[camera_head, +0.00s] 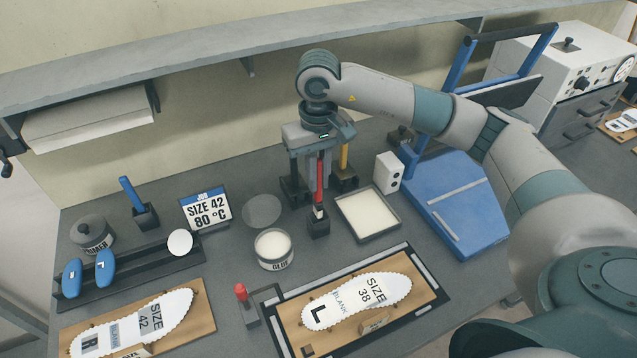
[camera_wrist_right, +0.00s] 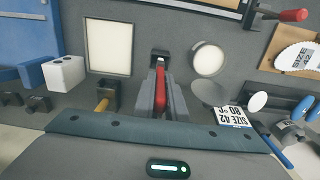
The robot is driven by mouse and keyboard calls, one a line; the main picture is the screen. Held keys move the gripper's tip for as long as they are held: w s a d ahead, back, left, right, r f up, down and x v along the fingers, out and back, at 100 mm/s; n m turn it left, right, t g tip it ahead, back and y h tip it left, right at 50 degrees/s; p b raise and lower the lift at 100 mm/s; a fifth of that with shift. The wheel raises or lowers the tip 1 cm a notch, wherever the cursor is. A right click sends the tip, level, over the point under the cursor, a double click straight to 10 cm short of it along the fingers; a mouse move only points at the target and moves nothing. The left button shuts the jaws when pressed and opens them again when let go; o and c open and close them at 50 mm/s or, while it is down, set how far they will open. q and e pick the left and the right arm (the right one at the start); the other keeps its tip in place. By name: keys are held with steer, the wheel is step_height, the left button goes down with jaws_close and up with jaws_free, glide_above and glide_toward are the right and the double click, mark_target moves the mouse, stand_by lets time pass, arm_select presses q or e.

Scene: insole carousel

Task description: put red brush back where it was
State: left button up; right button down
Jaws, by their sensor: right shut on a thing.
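My right gripper (camera_head: 319,168) is shut on the red brush (camera_head: 320,178), which hangs upright with its pale bristle end down. In the right wrist view the red handle (camera_wrist_right: 160,86) shows between the two fingers. A small black holder (camera_head: 318,228) stands directly under the brush; it also shows in the right wrist view (camera_wrist_right: 159,57). The bristle end is at the holder's mouth, and I cannot tell how far inside it is. My left gripper is not in view.
A yellow-handled brush (camera_head: 344,156) stands in a holder just behind right. The glue pot (camera_head: 274,252) is front left, and a pale-filled tray (camera_head: 392,238) is right. A blue press (camera_head: 460,205) stands farther right. The insole board (camera_head: 425,290) lies in front.

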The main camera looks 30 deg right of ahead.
mark_target(319, 201)
steer(key=shift+f+p, duration=0.55)
steer(key=shift+f, duration=0.8)
steer(key=shift+f+b, duration=0.25)
steer(key=shift+b, duration=0.1)
steer(key=shift+f+b, duration=0.4)
steer(key=shift+b, duration=0.3)
